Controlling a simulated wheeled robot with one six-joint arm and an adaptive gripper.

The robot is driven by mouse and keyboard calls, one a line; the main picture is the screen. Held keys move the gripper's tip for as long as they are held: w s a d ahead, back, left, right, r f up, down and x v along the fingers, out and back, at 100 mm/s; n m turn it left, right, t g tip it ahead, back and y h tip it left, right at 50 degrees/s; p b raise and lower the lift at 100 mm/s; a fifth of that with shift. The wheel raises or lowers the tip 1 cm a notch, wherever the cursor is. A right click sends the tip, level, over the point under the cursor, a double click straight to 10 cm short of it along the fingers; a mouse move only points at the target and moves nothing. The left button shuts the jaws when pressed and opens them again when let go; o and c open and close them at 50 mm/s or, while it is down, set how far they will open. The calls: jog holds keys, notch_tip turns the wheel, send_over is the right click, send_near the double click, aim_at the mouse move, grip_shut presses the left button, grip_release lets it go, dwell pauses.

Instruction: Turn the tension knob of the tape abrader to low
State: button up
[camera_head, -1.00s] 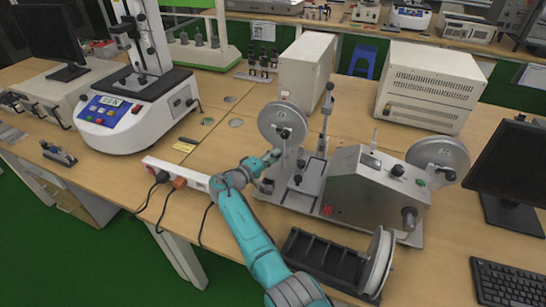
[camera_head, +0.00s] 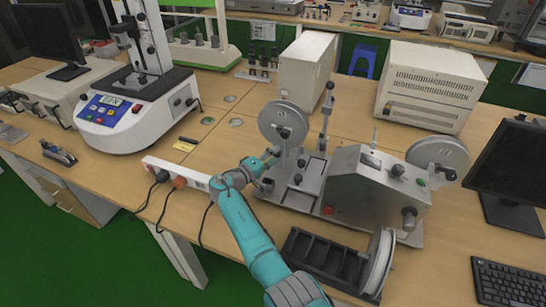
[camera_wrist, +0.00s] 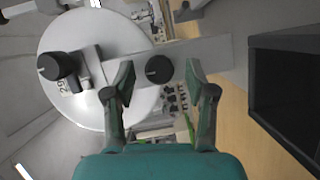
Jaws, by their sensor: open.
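The tape abrader (camera_head: 345,191) is a grey metal machine with a reel disc at each end, standing on the table. My gripper (camera_head: 272,154) is at its left side, just below the left reel disc (camera_head: 283,117). In the wrist view my gripper (camera_wrist: 159,78) is open, with one finger on each side of a round black knob (camera_wrist: 158,69) on a grey metal bar. The knob appears between the fingertips with gaps on both sides. I cannot tell how deep it sits between them. No knob markings are readable.
The white reel disc (camera_wrist: 95,60) with another black knob (camera_wrist: 58,66) is close on the left in the wrist view. A black rack (camera_head: 325,262) with a white reel (camera_head: 378,262) stands in front. A white power strip (camera_head: 175,172) lies left of my arm.

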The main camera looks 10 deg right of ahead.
jog(key=v, duration=1.2)
